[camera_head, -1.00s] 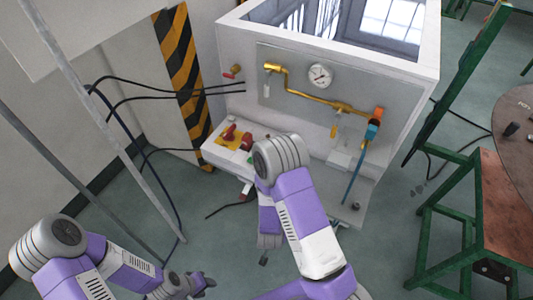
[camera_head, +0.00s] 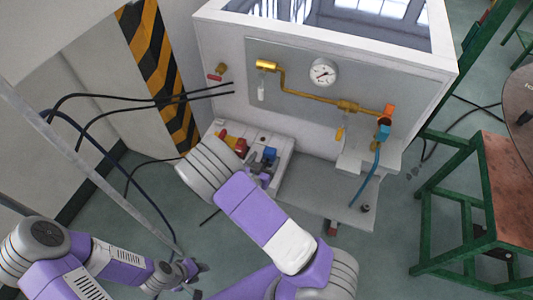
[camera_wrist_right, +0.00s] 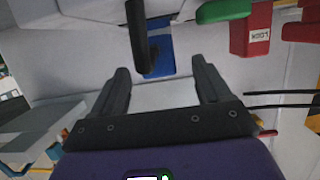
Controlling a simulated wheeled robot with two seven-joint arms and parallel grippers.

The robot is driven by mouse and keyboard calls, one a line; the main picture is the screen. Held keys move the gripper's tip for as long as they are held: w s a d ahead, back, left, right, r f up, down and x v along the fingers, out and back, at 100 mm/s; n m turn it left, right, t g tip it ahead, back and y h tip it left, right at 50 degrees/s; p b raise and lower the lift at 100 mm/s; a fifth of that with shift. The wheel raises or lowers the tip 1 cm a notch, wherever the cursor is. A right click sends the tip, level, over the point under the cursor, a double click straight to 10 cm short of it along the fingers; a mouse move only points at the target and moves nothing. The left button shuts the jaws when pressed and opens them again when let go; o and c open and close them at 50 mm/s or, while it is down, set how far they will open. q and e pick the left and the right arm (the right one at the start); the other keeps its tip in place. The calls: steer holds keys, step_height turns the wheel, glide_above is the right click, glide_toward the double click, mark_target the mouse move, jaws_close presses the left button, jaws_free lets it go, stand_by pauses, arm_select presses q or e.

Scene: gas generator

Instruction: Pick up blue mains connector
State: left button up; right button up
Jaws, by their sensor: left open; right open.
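The blue mains connector (camera_head: 270,154) sits on the white ledge (camera_head: 286,160) at the foot of the gas unit. In the right wrist view the blue connector (camera_wrist_right: 158,57) is ahead of the fingers, partly hidden by a dark upright bar. My right gripper (camera_wrist_right: 160,76) is open and empty, its fingers to either side of the connector's line and apart from it. In the head view my right arm hides most of that gripper. My left gripper (camera_head: 193,270) is open and empty, low over the floor.
A red labelled block (camera_wrist_right: 250,36) and a green part (camera_wrist_right: 222,11) are right of the blue connector in the wrist view. Black cables (camera_head: 150,100) run to the unit's left side. A blue hose (camera_head: 366,178) hangs at right. A green-framed table (camera_head: 470,200) stands further right.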

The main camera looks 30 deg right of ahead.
mark_target(268, 157)
steer(key=shift+w+d+f, duration=0.15)
steer(key=shift+d+f, duration=0.1)
steer(key=shift+d, duration=0.2)
steer(key=b+x, duration=0.1)
steer(key=x, duration=0.2)
steer(key=shift+w+d+f+b, duration=0.2)
steer(key=shift+f+b, duration=0.05)
steer(key=shift+b, duration=0.1)
steer(key=shift+w+d, duration=0.2)
steer(key=shift+d, duration=0.05)
steer(key=c, duration=1.2)
